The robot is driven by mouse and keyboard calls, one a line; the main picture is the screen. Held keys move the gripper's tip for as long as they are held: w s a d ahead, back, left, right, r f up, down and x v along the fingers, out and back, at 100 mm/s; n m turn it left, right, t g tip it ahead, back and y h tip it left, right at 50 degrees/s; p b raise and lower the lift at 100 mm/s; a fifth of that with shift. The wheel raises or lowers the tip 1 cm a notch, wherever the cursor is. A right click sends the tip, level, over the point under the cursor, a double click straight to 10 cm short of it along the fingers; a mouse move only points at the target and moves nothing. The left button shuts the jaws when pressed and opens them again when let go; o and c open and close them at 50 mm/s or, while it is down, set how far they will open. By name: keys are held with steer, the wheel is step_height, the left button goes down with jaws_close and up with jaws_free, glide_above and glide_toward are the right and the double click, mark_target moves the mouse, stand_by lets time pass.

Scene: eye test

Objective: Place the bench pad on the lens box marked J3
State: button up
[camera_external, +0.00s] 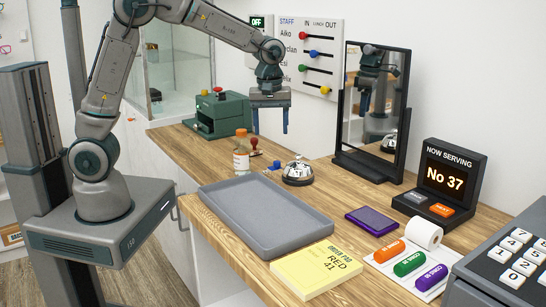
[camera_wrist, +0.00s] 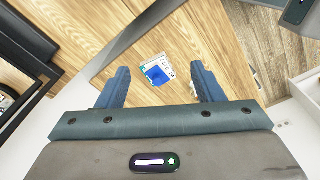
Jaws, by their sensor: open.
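My gripper (camera_external: 270,130) hangs open and empty above the wooden counter, its two blue fingers pointing down. In the wrist view my gripper (camera_wrist: 160,67) has its fingers wide apart. Between them, on the wood below, lies a small white card or packet with a blue patch (camera_wrist: 155,74); its print is too small to read. I cannot make out a lens box marked J3 in either view. Nothing in view can be surely told as the bench pad.
A grey tray (camera_external: 225,228) lies on the counter. A bell (camera_external: 298,173), a bottle (camera_external: 241,160), a mirror (camera_external: 347,110), a green machine (camera_external: 222,115), a purple pad (camera_external: 372,221), a "No 37" display (camera_external: 447,178) and a keypad machine (camera_external: 505,262) stand around it.

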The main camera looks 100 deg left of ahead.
steer(key=s+d+r+m+t, duration=0.1)
steer(key=s+d+m, duration=0.15)
steer(key=d, duration=0.25)
steer(key=s+d+r+m, duration=0.1)
steer(key=s+d+m, duration=0.1)
steer(key=d+m, duration=0.25)
steer(key=s+d+r+m+t, duration=0.1)
steer(key=s+d+r+m, duration=0.15)
steer(key=d, duration=0.35)
steer(key=s+d+f+m, duration=0.2)
steer(key=s+d+m, duration=0.7)
steer(key=s+m, duration=0.1)
steer(key=shift+d+f+m+t+h, duration=0.2)
steer(key=shift+f+m+t+h, duration=0.15)
steer(key=shift+m, duration=0.2)
